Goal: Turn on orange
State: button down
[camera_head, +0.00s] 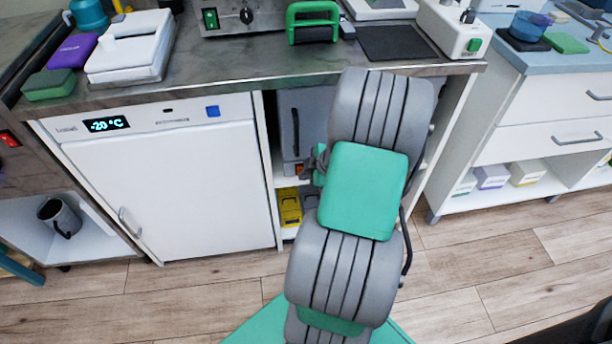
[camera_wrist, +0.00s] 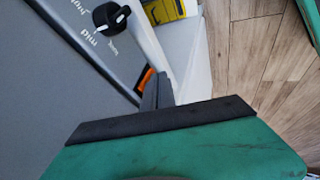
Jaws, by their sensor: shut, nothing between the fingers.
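A small orange switch (camera_wrist: 146,76) shows in the wrist view on the lower edge of a grey device (camera_wrist: 50,60). In the head view the grey device (camera_head: 306,112) stands on the shelf under the bench, with a dark handle, and a bit of orange (camera_head: 299,169) shows low on its front. My gripper (camera_wrist: 154,88) is shut and empty, its fingertips close to the orange switch and partly covering it. Whether they touch cannot be told. In the head view my gripper (camera_head: 318,160) is at the shelf opening, partly hidden by my arm.
A black knob (camera_wrist: 110,17) is on the device's front. A yellow box (camera_head: 290,208) stands on the shelf below. A white freezer cabinet (camera_head: 170,190) is left of the opening. The bench top (camera_head: 250,60) overhangs above. The wooden floor (camera_head: 480,250) is clear at right.

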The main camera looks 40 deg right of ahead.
jog(key=shift+w+d, duration=0.1)
jog(key=shift+r+p, duration=0.45)
jog(key=shift+r, duration=0.3)
jog(key=s+a+r+p, duration=0.1)
jog(key=s+r+p, duration=0.2)
jog(key=s+r, duration=0.5)
jog(key=shift+s+a+r+p, duration=0.2)
jog(key=shift+s+r+p, duration=0.15)
jog(key=shift+s, duration=0.2)
